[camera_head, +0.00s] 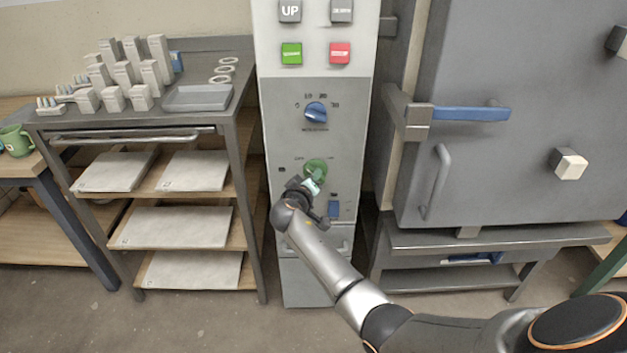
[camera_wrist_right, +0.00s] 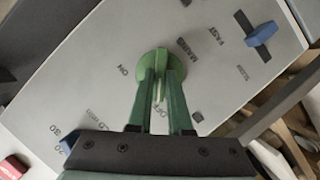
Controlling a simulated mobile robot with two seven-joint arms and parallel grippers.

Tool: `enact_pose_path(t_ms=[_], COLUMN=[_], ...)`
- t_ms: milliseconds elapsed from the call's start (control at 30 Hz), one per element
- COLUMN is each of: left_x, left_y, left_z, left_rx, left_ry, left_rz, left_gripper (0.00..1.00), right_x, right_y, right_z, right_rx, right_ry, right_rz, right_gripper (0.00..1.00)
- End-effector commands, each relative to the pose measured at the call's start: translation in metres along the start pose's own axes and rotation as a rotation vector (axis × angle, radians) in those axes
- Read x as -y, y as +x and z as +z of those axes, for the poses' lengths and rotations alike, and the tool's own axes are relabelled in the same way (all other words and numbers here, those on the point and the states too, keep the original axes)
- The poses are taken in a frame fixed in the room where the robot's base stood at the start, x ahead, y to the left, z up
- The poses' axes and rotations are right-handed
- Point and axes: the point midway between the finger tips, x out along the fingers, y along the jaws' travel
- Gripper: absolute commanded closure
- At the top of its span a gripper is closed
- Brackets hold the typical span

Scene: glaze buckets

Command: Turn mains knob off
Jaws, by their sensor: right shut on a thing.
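The mains knob is a round green knob (camera_head: 316,167) on the lower part of the grey control panel, below the blue timer knob. My right gripper (camera_head: 311,184) reaches it from below in the head view. In the right wrist view the two green fingers of my right gripper (camera_wrist_right: 161,78) are closed around the ridge of the green knob (camera_wrist_right: 160,57). The letters ON stand to the left of the knob there, MAINS to its upper right, and OFF is partly hidden behind the fingers. The ridge runs down between the fingers towards OFF. My left gripper is not in view.
A blue timer knob (camera_head: 316,112) and green (camera_head: 291,53) and red (camera_head: 340,53) buttons are higher on the panel. A blue switch (camera_head: 334,208) sits just below right of my gripper. A kiln with a blue handle (camera_head: 472,114) is right; a shelf rack (camera_head: 238,120) is left.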

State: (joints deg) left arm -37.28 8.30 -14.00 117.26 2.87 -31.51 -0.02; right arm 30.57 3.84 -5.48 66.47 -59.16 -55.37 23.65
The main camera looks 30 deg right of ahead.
Motion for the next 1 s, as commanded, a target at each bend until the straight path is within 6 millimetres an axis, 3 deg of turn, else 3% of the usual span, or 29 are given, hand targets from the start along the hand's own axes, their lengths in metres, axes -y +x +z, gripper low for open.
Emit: enact_pose_path(t_ms=[567,600,800,867,1000], left_x=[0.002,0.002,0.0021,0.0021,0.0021], left_y=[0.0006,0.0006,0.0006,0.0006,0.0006], left_z=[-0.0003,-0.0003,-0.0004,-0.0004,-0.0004], left_rx=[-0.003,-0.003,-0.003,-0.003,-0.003], left_ry=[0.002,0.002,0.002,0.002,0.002], left_rz=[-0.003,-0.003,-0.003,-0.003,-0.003], left_gripper=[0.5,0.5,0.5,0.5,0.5], right_x=[0.0006,0.0006,0.0005,0.0004,0.0003], right_y=[-0.0001,0.0,0.0,0.0,0.0], right_z=[0.0008,0.0008,0.0006,0.0005,0.0003], right_rx=[0.002,0.002,0.001,0.001,0.001], right_ry=[-0.036,-0.036,-0.034,-0.033,-0.032], right_rz=[0.014,0.014,0.013,0.013,0.013], right_gripper=[1.0,0.82,0.59,0.53,0.53])
